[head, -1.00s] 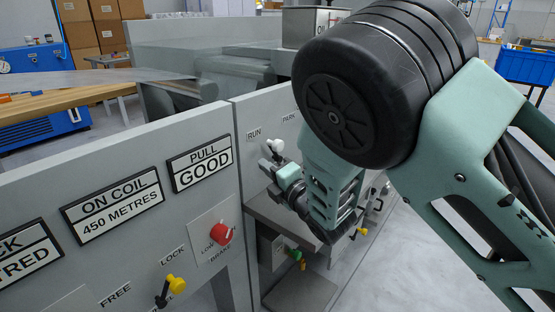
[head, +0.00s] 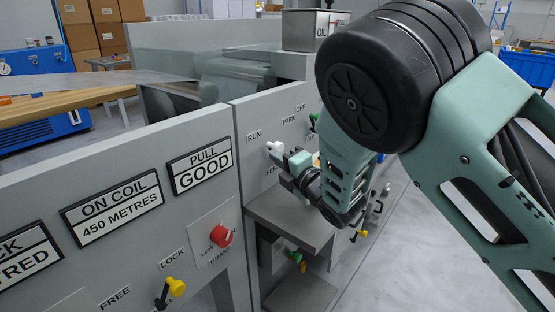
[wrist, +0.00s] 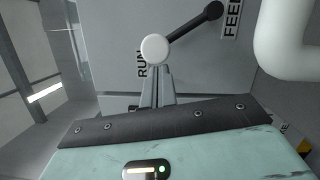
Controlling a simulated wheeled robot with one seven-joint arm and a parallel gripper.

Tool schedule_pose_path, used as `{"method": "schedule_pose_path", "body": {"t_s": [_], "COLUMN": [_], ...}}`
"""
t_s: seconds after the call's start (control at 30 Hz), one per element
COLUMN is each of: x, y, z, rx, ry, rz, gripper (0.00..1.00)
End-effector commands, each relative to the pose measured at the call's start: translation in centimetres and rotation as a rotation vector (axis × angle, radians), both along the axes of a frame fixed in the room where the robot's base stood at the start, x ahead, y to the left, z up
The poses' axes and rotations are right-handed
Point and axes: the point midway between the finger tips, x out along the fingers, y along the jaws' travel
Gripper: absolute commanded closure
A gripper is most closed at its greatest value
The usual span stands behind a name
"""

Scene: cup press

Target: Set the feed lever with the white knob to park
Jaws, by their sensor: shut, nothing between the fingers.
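The feed lever's white knob (head: 273,147) is on the grey panel, just right of and below the RUN label (head: 254,136). The PARK label (head: 289,121) is farther right. In the wrist view the white knob (wrist: 155,48) lies over the RUN label (wrist: 141,63), and its dark rod runs up right to a black pivot (wrist: 214,10) by the FEED label (wrist: 232,20). My gripper (wrist: 155,80) is shut and empty, its fingertips close to the knob. Whether they touch it I cannot tell. In the head view my gripper (head: 283,157) is just right of and below the knob.
A red knob (head: 221,236) and a yellow-knobbed lever (head: 176,287) are on the nearer panel. A grey shelf (head: 285,225) juts out below. A white rounded part (wrist: 290,40) shows in the wrist view.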

Motion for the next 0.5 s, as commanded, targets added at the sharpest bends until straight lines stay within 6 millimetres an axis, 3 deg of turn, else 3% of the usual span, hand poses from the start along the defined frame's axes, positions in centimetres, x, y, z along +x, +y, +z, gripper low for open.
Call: {"method": "schedule_pose_path", "body": {"t_s": [0.5], "x": [0.75], "y": [-0.64], "z": [1.12], "rx": [0.073], "ry": [0.093], "rz": [-0.003], "gripper": [1.0]}}
